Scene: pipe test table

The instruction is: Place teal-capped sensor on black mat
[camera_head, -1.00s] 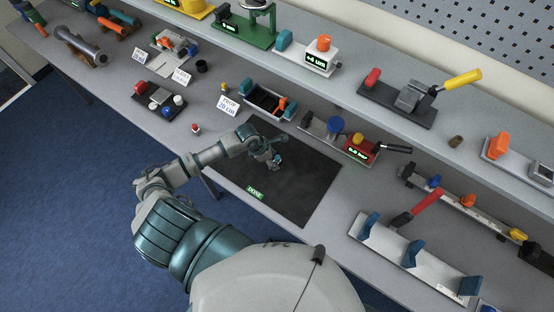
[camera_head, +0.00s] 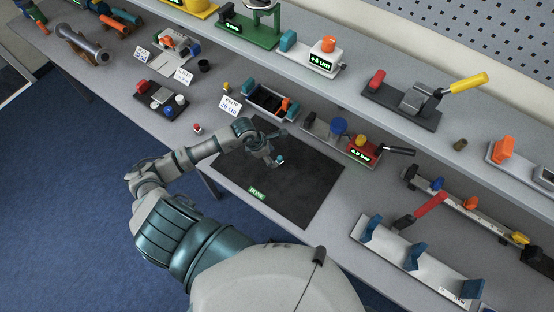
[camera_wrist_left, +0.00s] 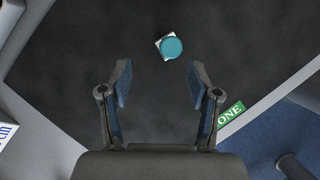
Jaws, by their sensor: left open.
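The sensor (camera_head: 280,160) has a round teal cap and a pale, squarish base. It rests on the black mat (camera_head: 300,190), near its middle. In the left wrist view the sensor (camera_wrist_left: 171,47) sits on the dark mat (camera_wrist_left: 225,55), cap facing the camera, beyond the fingertips. My left gripper (camera_head: 271,160) is over the mat, just left of the sensor. In the left wrist view the left gripper (camera_wrist_left: 158,80) has its fingers apart with nothing between them. My right gripper is not in view.
A green DONE label (camera_head: 257,193) lies at the mat's front edge. A dark open-topped holder (camera_head: 268,103) and a "20 cm" sign (camera_head: 230,105) stand behind the mat. A red device with a display (camera_head: 363,150) stands to the right. The mat's right part is clear.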

